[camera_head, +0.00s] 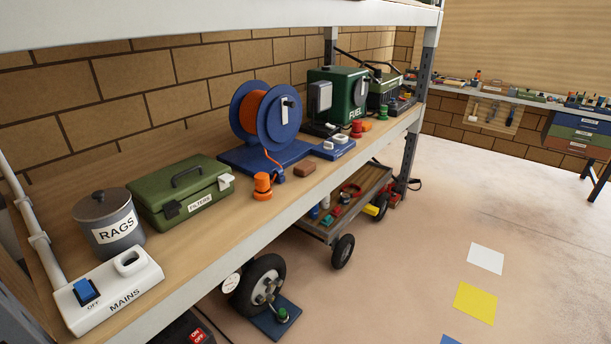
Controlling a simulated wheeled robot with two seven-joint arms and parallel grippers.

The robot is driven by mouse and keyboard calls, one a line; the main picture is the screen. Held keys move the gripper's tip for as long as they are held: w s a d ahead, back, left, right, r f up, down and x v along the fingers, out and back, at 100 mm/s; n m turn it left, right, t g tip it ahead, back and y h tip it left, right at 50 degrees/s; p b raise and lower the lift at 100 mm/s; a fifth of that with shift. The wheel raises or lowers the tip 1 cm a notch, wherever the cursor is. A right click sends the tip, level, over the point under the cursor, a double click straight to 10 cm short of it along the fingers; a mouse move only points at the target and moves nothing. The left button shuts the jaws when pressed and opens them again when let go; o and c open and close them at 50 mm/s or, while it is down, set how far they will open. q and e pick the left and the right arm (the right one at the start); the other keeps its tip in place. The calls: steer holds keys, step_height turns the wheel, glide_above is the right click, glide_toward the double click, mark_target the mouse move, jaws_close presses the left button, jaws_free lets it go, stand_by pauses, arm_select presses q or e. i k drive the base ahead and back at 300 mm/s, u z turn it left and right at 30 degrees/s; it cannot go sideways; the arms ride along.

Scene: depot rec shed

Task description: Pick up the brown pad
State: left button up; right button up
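A small brown pad (304,169) lies flat on the wooden shelf (222,217), near its front edge. An orange plug-like piece (263,185) stands to its left. The blue base (250,157) of a cable reel is just behind it. Neither of my grippers shows in the head view, so I cannot see how they stand relative to the pad.
A mains box (110,292), a rags tin (112,228), a green filters case (180,192), a cable reel (264,116) and a green fuel can (338,96) crowd the shelf. A cart (355,205) and wheel (262,284) stand below.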

mark_target(304, 169)
steer(key=z, duration=0.55)
steer(key=k, duration=0.6)
steer(key=z, duration=0.85)
steer(key=i, duration=0.75)
steer(key=z, duration=0.3)
steer(key=i, duration=2.2)
steer(key=u, duration=0.65)
steer(key=i, duration=1.05)
steer(key=u, duration=1.7)
steer(key=i, duration=0.7)
steer(key=u, duration=0.45)
